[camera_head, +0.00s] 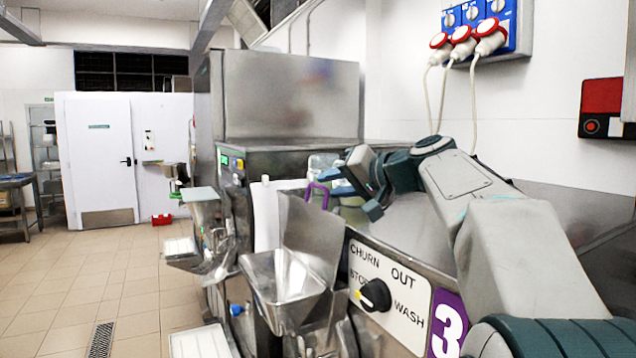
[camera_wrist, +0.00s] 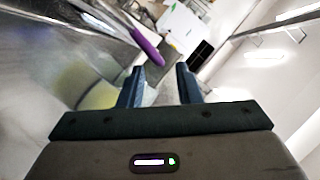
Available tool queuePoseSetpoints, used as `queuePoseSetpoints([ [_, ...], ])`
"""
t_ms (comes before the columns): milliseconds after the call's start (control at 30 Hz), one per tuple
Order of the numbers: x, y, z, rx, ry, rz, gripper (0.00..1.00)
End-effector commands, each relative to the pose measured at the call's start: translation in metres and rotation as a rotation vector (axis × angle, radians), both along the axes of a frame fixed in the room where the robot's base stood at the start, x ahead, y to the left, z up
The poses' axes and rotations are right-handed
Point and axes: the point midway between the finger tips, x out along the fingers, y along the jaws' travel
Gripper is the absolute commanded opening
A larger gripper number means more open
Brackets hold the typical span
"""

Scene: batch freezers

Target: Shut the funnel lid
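The funnel (camera_head: 284,281) is a steel hopper on the front of the machine. Its lid (camera_head: 313,235) is a steel plate standing upright at the funnel's back right side, so the funnel's mouth is uncovered. A purple handle (camera_head: 317,193) is at the top of the lid; it also shows in the wrist view (camera_wrist: 148,50), just beyond my fingertips. My gripper (camera_head: 353,196) is to the right of the handle, above the machine's top. In the wrist view my gripper (camera_wrist: 160,78) has its fingers apart with nothing held between them. I see no contact with the handle.
The control panel with a black knob (camera_head: 375,295) is right of the funnel. Pale containers (camera_head: 325,168) stand on the machine top behind my gripper. A tall steel housing (camera_head: 290,95) rises behind. Another funnel unit (camera_head: 205,208) is further left.

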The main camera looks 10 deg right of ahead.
Motion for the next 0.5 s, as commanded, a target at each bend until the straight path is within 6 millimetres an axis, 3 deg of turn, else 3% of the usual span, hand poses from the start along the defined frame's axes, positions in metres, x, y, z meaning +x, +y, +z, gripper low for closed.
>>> queuePoseSetpoints([
  [200,0.030,0.019,-0.008,0.001,0.003,0.002,0.31],
  [500,0.043,0.027,-0.014,-0.001,0.001,-0.001,0.31],
])
